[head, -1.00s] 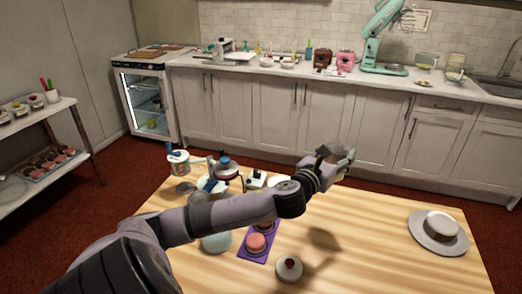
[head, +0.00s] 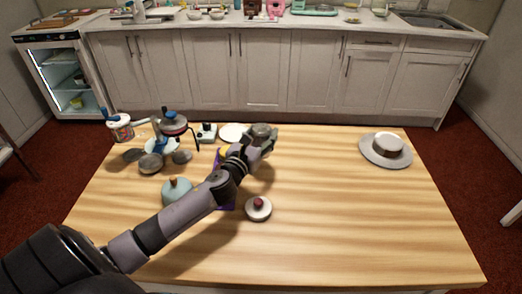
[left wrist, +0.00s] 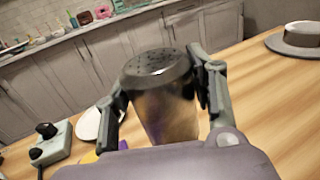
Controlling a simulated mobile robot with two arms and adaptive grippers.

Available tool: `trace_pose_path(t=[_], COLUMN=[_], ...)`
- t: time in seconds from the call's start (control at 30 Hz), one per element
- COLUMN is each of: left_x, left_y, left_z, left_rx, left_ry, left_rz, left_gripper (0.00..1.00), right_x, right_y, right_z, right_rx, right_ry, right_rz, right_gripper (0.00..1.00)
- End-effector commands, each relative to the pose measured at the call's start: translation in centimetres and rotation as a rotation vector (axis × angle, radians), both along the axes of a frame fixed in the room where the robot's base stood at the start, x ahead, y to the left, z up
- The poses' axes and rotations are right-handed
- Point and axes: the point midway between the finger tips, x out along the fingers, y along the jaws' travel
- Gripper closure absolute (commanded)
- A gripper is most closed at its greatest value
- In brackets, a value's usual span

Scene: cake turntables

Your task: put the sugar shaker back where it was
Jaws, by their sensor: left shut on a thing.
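The sugar shaker (left wrist: 160,100) has a dark perforated lid and a shiny, tapering body, and stands roughly upright in the left wrist view. My left gripper (left wrist: 163,88) is shut on it, one finger on each side. In the head view the left gripper (head: 268,142) is over the back middle of the wooden table (head: 330,215), with the shaker (head: 261,130) partly hidden by the fingers. Whether the shaker's base touches the table I cannot tell. My right gripper is not in view.
A white plate (head: 231,132) and a small pale device (head: 207,132) are left of the shaker. The table's front right is clear.

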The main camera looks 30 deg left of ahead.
Motion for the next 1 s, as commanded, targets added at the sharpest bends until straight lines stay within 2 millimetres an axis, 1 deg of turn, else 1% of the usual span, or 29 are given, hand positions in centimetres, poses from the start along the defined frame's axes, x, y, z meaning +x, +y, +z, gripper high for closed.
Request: trace_pose_path(t=[0.03, 0.17, 0.4, 0.67, 0.8, 0.83, 1.0], left_x=[0.0, 0.0, 0.0, 0.0, 0.0, 0.0, 0.0], left_y=[0.0, 0.0, 0.0, 0.0, 0.0, 0.0, 0.0], left_z=[-0.5, -1.1, -4.5, -4.5, -5.0, -4.9, -4.9], left_rx=[-0.002, 0.000, -0.003, 0.001, 0.001, 0.001, 0.001], left_ry=[-0.002, -0.002, 0.000, -0.002, -0.002, 0.000, 0.000], left_rz=[0.001, 0.001, 0.001, 0.000, 0.000, 0.000, 0.000], left_gripper=[0.86, 0.86, 0.86, 0.86, 0.86, 0.47, 0.36], right_x=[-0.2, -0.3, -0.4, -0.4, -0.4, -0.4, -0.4], right_y=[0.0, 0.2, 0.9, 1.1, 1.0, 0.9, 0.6], right_z=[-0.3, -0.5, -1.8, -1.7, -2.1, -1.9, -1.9], right_rx=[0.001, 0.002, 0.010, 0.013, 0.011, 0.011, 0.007], right_ry=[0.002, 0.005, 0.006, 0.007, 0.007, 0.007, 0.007], right_rz=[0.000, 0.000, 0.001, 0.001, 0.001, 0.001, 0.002], right_gripper=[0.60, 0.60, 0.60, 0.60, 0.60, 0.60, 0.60])
